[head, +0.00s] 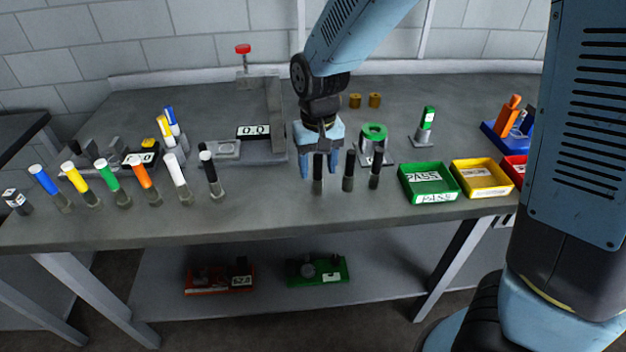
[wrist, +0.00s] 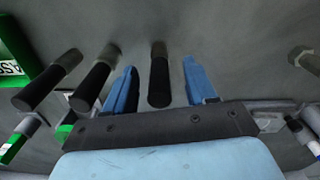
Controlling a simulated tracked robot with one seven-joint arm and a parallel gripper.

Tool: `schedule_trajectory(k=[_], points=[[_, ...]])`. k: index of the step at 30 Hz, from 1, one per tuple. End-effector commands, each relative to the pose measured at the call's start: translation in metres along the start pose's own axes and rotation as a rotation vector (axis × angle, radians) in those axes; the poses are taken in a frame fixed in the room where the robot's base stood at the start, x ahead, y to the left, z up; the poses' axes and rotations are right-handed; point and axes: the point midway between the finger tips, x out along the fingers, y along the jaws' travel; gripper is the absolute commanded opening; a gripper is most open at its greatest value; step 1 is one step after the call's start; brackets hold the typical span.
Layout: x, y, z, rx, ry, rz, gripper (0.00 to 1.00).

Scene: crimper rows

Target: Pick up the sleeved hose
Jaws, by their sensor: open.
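Three black hoses with grey sleeved ends stand upright in a short row near the front of the workbench. The leftmost hose (head: 318,172) is between the two blue fingers of my gripper (head: 319,176). The middle hose (head: 348,170) and right hose (head: 375,168) stand just to the right of the gripper. In the wrist view, one black hose (wrist: 160,82) lies between the open fingers of my gripper (wrist: 160,66), with a visible gap on each side. The other two hoses (wrist: 94,80) (wrist: 47,82) show to the left, outside the fingers.
Several coloured hoses (head: 107,180) stand in a row at the left. A green tray (head: 430,197) marked PASS and a yellow tray (head: 487,190) are at the right. A green-topped fixture (head: 373,131) stands close behind the black hoses. The front strip of bench is clear.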

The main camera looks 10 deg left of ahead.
Motion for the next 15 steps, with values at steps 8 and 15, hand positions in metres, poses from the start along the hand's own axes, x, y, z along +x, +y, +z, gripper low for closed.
schedule_trajectory(k=[8, 15], points=[[0.0161, -0.0003, 0.0003, -0.001, 0.000, 0.000, 0.56], [0.0159, -0.0004, 0.0003, -0.002, 0.000, 0.000, 0.47]])
